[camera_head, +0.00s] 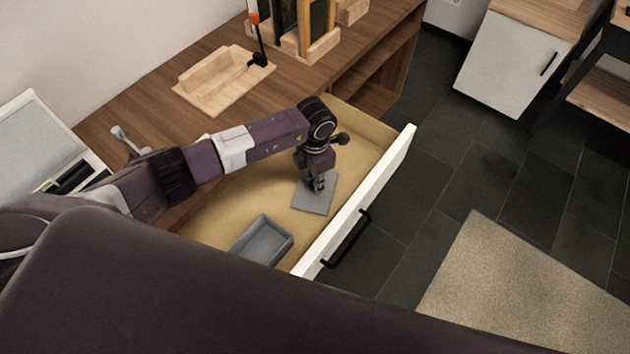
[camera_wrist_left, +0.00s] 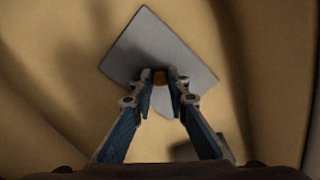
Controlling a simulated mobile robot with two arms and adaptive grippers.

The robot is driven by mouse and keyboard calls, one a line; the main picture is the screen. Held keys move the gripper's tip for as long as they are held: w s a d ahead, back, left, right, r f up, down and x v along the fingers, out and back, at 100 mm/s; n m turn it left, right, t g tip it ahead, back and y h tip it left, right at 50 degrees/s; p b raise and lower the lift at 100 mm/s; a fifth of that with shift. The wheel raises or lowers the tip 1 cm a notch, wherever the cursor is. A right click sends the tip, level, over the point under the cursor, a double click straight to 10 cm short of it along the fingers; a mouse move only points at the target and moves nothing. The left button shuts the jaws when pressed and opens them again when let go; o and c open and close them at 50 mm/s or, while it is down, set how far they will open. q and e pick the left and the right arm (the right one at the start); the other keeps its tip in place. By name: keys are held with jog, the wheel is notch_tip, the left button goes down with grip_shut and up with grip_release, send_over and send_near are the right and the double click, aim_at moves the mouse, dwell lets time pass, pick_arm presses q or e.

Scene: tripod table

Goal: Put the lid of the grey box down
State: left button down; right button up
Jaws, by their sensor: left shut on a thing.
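The grey box (camera_head: 262,243) sits without its lid, open at the top, in the pulled-out drawer, near its front. The flat grey lid (camera_head: 314,197) is in the same drawer, behind and to the right of the box and apart from it. My left gripper (camera_head: 318,186) points down over the lid and is shut on its small knob. The left wrist view shows the lid (camera_wrist_left: 160,50) beneath my fingers (camera_wrist_left: 160,82), with an orange-brown knob between them. I cannot tell whether the lid touches the drawer floor. My right gripper is not in view.
The open drawer (camera_head: 232,203) has a white front with a black handle (camera_head: 347,238). A wooden tray (camera_head: 222,83) and a wooden holder (camera_head: 305,48) stand on the desk top. The drawer floor around the lid is mostly clear.

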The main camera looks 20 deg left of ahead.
pick_arm(q)
jog(key=shift+f, duration=0.25)
jog(key=c, duration=1.9)
grip_release()
jog(key=shift+r, duration=0.1)
notch_tip(320, 180, up, 12)
jog(key=shift+r+b, duration=0.2)
jog(key=shift+b, duration=0.25)
